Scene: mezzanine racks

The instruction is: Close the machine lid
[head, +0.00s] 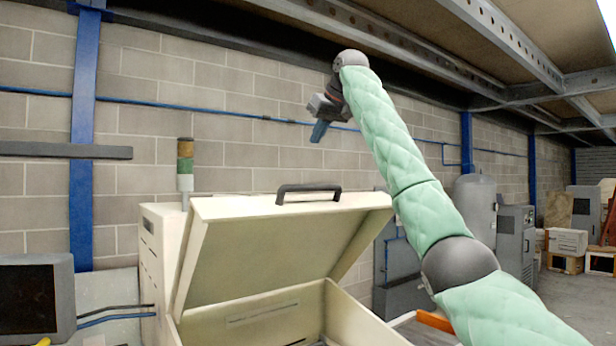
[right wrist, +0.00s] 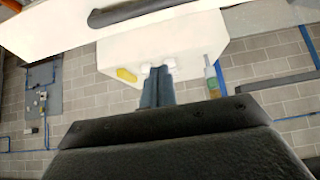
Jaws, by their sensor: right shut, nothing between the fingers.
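The machine (head: 160,260) is a cream box with its lid (head: 275,245) raised and tilted open over a hollow tub. A dark handle (head: 308,188) is on the lid's upper edge. My right gripper (head: 319,131) is shut and empty, above the handle in the head view and apart from it, fingers pointing down. In the right wrist view my shut fingers (right wrist: 157,86) show in front of the machine's pale body (right wrist: 190,55). The lid (right wrist: 60,32) and its handle (right wrist: 140,10) run along the top there. My left gripper is out of view.
A signal tower (head: 185,165) stands at the machine's back left. A dark screen (head: 35,300) is at the lower left. Overhead beams (head: 370,35) run above my right arm.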

